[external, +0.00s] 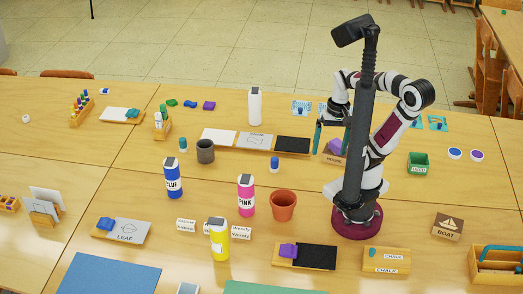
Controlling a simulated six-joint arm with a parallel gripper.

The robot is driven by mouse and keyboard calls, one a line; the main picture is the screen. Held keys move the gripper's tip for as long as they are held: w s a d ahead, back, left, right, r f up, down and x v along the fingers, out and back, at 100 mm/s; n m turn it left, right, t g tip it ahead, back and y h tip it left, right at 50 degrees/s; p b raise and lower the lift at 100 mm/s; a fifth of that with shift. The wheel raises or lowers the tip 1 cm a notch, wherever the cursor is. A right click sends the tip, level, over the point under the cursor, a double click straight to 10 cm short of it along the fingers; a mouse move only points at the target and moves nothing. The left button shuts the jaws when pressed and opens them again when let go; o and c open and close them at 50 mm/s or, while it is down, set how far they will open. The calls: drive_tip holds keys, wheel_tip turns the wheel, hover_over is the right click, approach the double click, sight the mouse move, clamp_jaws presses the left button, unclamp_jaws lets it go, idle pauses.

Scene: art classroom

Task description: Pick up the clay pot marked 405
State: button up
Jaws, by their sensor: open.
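A terracotta clay pot (283,204) stands upright on the table, left of my arm's base and right of the pink bottle. A dark grey pot (205,151) stands further back and to the left. I cannot read the mark 405 on either pot. My gripper (331,138) is open, with teal fingers pointing down, at the right end of the black panel. It is behind and to the right of the terracotta pot and apart from it. My arm's upright post hides part of the wrist area.
Blue (173,178), pink (246,196) and yellow (219,240) bottles stand around the front left. A purple block (336,146) is close below my gripper. A black board with a purple block (288,250) lies in front of the terracotta pot.

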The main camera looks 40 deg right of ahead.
drive_tip(key=w+d+f+n+t+h, duration=0.1)
drive_tip(key=w+d+f+n+t, duration=0.2)
drive_tip(key=w, duration=1.1)
drive_tip(key=w+d+f+n+t+h, duration=0.1)
drive_tip(key=w+d+n+t+h, duration=0.2)
drive_tip(key=w, duration=1.1)
drive_tip(key=n+t+y, duration=0.3)
drive_tip(key=n+y, duration=0.7)
drive_tip(key=y, duration=0.3)
approach(198, 147)
drive_tip(key=shift+h, duration=0.3)
drive_tip(key=x, duration=0.3)
drive_tip(key=d+x, duration=0.1)
drive_tip(key=x, duration=0.3)
drive_tip(key=w+x, duration=0.1)
drive_tip(key=x, duration=0.3)
drive_tip(key=shift+w+d+f, duration=0.1)
drive_tip(key=shift+f, duration=0.3)
drive_tip(key=c, duration=1.4)
